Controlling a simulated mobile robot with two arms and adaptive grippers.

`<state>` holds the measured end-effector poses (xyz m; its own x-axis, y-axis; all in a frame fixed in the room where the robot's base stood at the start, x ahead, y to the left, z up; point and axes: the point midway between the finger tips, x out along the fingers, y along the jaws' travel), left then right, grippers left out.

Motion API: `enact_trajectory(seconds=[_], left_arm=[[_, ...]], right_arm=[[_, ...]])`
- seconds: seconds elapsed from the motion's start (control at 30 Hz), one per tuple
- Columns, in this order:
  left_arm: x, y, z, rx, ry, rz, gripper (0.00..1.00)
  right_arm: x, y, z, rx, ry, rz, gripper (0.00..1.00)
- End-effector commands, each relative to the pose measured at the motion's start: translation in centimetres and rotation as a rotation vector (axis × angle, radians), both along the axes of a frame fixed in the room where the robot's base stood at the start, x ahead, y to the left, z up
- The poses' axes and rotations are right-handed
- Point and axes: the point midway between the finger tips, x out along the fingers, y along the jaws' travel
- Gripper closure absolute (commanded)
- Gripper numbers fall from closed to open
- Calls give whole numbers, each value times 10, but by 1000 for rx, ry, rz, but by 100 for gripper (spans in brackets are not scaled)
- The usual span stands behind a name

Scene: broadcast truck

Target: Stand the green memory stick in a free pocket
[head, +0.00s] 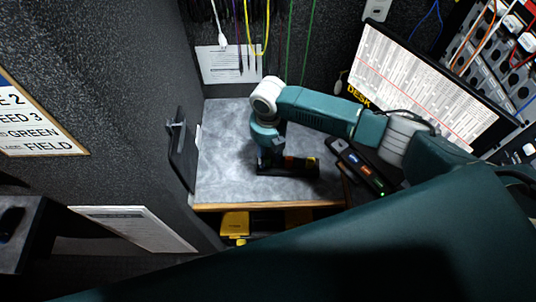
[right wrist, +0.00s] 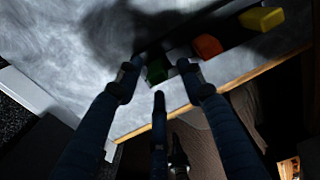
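My right gripper (head: 270,160) points down over the desk, at the left end of a low black holder (head: 290,174). In the right wrist view, its fingers (right wrist: 158,74) are spread, with the green memory stick (right wrist: 157,71) between their tips and a gap to the right finger. The green stick is in line with an orange stick (right wrist: 207,46) and a yellow stick (right wrist: 262,18) along the dark holder. In the head view the gripper hides the green stick. How deep the green stick sits cannot be told. My left gripper is not in view.
The grey desktop (head: 225,150) is clear left of the holder, ending at a wooden front edge (head: 265,206). A black device (head: 362,168) with small coloured marks lies at the right. A tilted printed sheet or screen (head: 420,85) stands behind it. Cables hang at the back.

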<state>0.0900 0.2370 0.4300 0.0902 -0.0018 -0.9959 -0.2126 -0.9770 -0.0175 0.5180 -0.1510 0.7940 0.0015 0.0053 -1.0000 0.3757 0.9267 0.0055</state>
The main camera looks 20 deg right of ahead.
Motion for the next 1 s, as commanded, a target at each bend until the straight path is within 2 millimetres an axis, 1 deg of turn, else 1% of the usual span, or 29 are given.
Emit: enact_trajectory(seconds=[0.17,0.3,0.4,0.5,0.6,0.7,1.0], left_arm=[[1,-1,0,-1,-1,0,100],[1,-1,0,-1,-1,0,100],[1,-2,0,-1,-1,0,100],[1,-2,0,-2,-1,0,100],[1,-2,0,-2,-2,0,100],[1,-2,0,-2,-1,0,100],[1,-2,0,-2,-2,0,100]], right_arm=[[2,0,31,1,-6,3,61],[2,-1,62,1,-6,2,61],[1,0,82,1,-5,1,61],[1,-1,97,0,-3,1,61],[1,-1,108,1,-3,1,61],[0,-1,113,0,-1,0,61],[0,-1,115,0,-1,0,61]])
